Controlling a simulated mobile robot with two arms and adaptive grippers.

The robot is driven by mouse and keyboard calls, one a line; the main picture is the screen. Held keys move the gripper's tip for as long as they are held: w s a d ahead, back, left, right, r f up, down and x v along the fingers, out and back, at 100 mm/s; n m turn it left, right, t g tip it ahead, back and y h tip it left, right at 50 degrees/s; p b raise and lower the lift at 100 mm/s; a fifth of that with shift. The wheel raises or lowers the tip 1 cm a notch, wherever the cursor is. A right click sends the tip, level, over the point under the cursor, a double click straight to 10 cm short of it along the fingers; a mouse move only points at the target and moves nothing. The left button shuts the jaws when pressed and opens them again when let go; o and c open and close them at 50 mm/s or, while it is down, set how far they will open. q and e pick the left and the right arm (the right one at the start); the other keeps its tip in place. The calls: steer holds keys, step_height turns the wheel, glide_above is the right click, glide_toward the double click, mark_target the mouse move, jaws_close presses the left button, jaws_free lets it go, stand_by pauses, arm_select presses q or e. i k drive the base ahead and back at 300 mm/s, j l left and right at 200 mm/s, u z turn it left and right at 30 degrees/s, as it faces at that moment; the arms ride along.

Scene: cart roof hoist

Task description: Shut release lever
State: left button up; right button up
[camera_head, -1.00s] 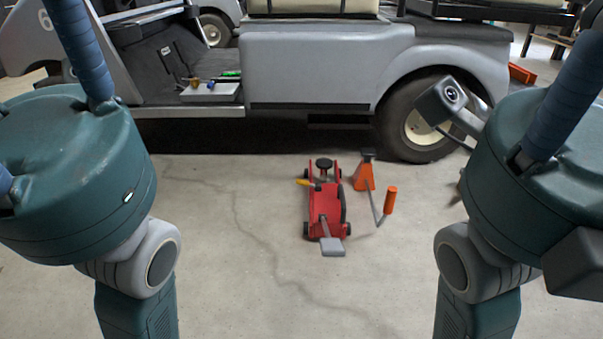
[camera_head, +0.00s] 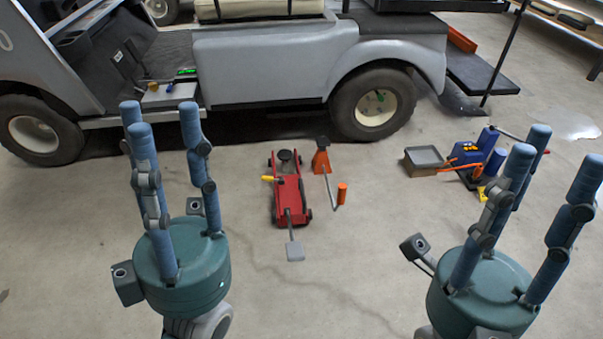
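The red floor jack (camera_head: 287,195) stands on the concrete, with a dark round saddle and a grey pedal (camera_head: 295,251) at its near end. A small yellow lever (camera_head: 267,178) sticks out to the left side of the jack; it seems to be the release lever. My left gripper (camera_head: 160,115) is left of the jack, apart from it, its blue fingers spread and pointing up, empty. My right gripper (camera_head: 560,150) is far to the right of the jack, also spread, fingers up and empty. Neither touches the jack.
An orange jack stand (camera_head: 321,160) and a rod with an orange grip (camera_head: 342,194) are close right of the jack. The grey cart (camera_head: 265,65) stands behind. A blue device (camera_head: 477,150) and an open box (camera_head: 423,160) are at right. The floor in front is clear.

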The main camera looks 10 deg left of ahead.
mark_target(272, 179)
steer(key=i+j+z, duration=0.15)
steer(key=j+z, duration=0.2)
steer(key=i+j+z, duration=0.1)
steer(key=j+z, duration=0.8)
steer(key=j, duration=1.75)
